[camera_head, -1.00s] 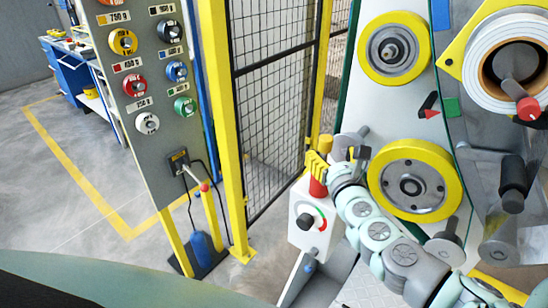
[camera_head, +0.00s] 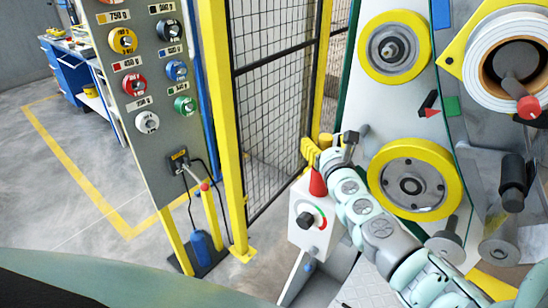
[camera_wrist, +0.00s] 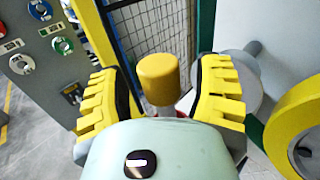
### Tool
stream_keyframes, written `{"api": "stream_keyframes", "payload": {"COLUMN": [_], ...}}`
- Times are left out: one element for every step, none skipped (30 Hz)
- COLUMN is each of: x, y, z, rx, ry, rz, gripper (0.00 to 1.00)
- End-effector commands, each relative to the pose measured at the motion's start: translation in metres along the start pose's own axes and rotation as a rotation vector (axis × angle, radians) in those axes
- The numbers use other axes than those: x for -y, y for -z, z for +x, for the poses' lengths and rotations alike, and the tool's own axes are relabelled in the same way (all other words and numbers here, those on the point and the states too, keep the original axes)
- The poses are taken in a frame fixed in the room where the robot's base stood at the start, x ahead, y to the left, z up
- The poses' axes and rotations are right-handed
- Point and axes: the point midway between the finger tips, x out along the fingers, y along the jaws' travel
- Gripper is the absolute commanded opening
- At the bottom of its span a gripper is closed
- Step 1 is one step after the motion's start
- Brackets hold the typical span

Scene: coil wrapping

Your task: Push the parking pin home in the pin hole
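A yellow-capped pin with a grey shaft, which I take for the parking pin (camera_wrist: 158,80), stands between my fingers in the wrist view. Its yellow cap also seems to show in the head view (camera_head: 327,139), just right of my fingers. My gripper (camera_wrist: 162,88) is open, its yellow ridged fingers on both sides of the cap with a gap on each side. In the head view my gripper (camera_head: 311,151) is above the control box, beside the machine. The pin hole is not visible; the lower shaft is hidden behind my gripper's body.
A control box (camera_head: 308,222) with a red cone-shaped part (camera_head: 317,182) is below my gripper. A yellow-rimmed wheel (camera_head: 415,180) and a grey disc (camera_wrist: 240,84) are close on the right. A mesh fence (camera_head: 270,100) stands behind, and a coil board (camera_head: 150,100) is left.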

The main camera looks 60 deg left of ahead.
Motion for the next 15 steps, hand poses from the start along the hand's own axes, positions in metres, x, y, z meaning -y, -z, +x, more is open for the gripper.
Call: {"api": "stream_keyframes", "payload": {"x": [-0.0011,-0.001,-0.0009,-0.0009,-0.0008,-0.0007,-0.0006,-0.0005,-0.0004,-0.0003,-0.0003,-0.0002,-0.0001,0.0,0.0], "y": [0.0,0.0001,0.0,0.0,0.0001,0.0001,0.0001,0.0001,0.0001,0.0001,0.0002,0.0002,0.0002,0.0002,0.0002], "z": [0.0001,0.0,0.0,0.0,0.0,0.0,0.0,0.0,-0.0001,-0.0001,-0.0001,-0.0001,-0.0001,-0.0001,-0.0001], "rx": [0.0,0.0,0.0,0.0,0.0,0.0,0.0,0.0,0.0,0.0,0.0,0.0,0.0,0.0,0.0], "ry": [-0.002,-0.002,-0.002,-0.002,-0.002,-0.001,-0.001,-0.001,-0.001,0.0,0.0,0.0,0.0,0.0,0.0], "rz": [0.0,0.0,0.0,0.0,0.0,0.0,0.0,0.0,0.0,0.0,0.0,0.0,0.0,0.0,0.0], "gripper": [0.58,0.55,0.51,0.48,0.45,0.41,0.38,0.35,0.31,0.28,0.24,0.2,0.17,0.14,0.1]}}
